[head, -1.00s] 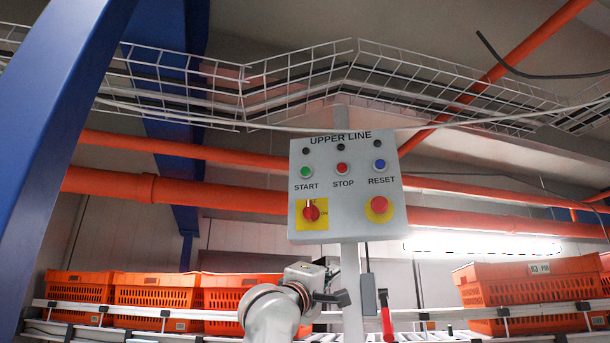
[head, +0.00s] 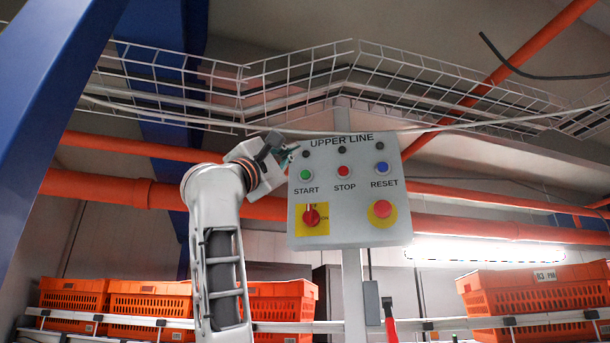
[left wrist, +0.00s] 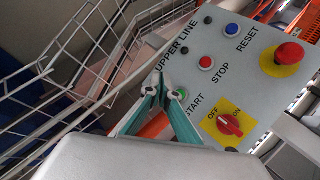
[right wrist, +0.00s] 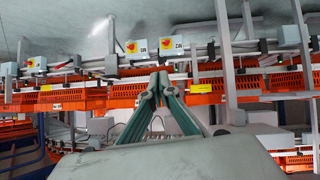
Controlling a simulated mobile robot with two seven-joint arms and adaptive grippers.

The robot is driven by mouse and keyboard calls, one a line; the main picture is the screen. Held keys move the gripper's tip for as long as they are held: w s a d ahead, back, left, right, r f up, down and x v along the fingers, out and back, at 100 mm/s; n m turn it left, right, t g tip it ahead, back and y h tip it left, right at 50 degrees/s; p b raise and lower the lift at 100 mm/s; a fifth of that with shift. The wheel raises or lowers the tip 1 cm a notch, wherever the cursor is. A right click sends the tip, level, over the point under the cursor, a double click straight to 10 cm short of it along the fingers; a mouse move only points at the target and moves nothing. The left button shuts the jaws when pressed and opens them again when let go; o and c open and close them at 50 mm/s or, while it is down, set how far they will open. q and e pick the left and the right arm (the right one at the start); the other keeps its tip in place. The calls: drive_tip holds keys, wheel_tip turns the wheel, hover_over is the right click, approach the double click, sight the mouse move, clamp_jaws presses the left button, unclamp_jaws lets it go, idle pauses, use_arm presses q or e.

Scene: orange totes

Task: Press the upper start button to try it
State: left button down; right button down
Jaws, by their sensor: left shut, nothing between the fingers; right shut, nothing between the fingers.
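The grey control box (head: 350,225) labelled UPPER LINE stands on a post in the head view. Its green START button (head: 306,175) is at the upper left, beside the red STOP button (head: 344,171) and the blue RESET button (head: 381,167). My left gripper (head: 290,153) is shut and empty, at the box's upper left edge, above and left of START. In the left wrist view the shut fingertips (left wrist: 160,90) partly hide the green button (left wrist: 181,93); I cannot tell whether they touch the box. My right gripper (right wrist: 158,82) is shut and empty, away from the box.
A red knob on a yellow plate (head: 312,217) and a red mushroom button (head: 381,208) sit low on the box. A wire cable tray (head: 300,75) runs close above. Orange totes (head: 530,290) stand on racks behind.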

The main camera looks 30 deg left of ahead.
sight(306, 175)
drive_tip(key=shift+r, duration=0.1)
